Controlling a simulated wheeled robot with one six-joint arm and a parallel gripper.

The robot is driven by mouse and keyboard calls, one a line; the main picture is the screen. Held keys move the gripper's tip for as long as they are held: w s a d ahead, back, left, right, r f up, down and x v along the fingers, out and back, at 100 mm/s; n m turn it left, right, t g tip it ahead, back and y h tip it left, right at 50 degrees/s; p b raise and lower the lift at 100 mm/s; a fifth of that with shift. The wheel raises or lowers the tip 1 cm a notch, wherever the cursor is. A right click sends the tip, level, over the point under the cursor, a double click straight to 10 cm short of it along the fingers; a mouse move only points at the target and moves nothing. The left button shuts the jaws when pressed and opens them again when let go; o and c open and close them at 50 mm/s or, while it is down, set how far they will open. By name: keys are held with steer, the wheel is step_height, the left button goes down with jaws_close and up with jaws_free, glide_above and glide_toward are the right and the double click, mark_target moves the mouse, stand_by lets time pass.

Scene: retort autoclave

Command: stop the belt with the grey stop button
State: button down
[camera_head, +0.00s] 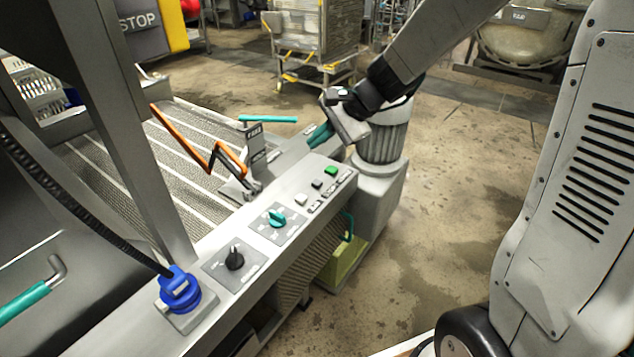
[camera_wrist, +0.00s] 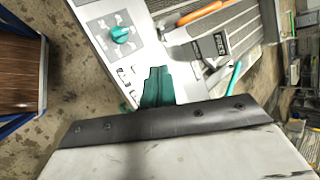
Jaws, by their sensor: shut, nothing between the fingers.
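The control panel (camera_head: 255,222) runs along the belt's near side. Toward its far end sits a row of three small buttons: a light grey one (camera_head: 300,199), a darker one (camera_head: 317,184) and a green one (camera_head: 331,170). Their labels are too small to read. My gripper (camera_head: 318,136) is shut and empty, its teal fingers just beyond the green button at the panel's far end. In the wrist view, the shut fingertips (camera_wrist: 157,72) lie over the panel beside the small buttons and hide part of it. I cannot tell whether they touch it.
A teal knob (camera_head: 277,217), a black knob (camera_head: 235,258) and a blue plug (camera_head: 180,290) sit on the panel. The ribbed belt (camera_head: 110,165) lies beyond, with a bent orange bar (camera_head: 195,140) and a teal-handled lever (camera_head: 267,119) near the panel. Open floor (camera_head: 440,190) lies right.

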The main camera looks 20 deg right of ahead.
mark_target(321, 182)
steer(key=w+d+f+m+t, duration=0.1)
steer(key=w+d+f+m, duration=0.2)
steer(key=w+f+m, duration=0.2)
steer(key=w+f, duration=0.1)
steer(key=w, duration=0.1)
steer(key=shift+w+d+f+t, duration=0.3)
steer(key=shift+w+f+t, duration=0.05)
steer(key=shift+w+t, duration=0.05)
steer(key=shift+f, duration=4.4)
steer(key=shift+f, duration=0.4)
steer(key=shift+f, duration=0.5)
steer(key=shift+r, duration=0.9)
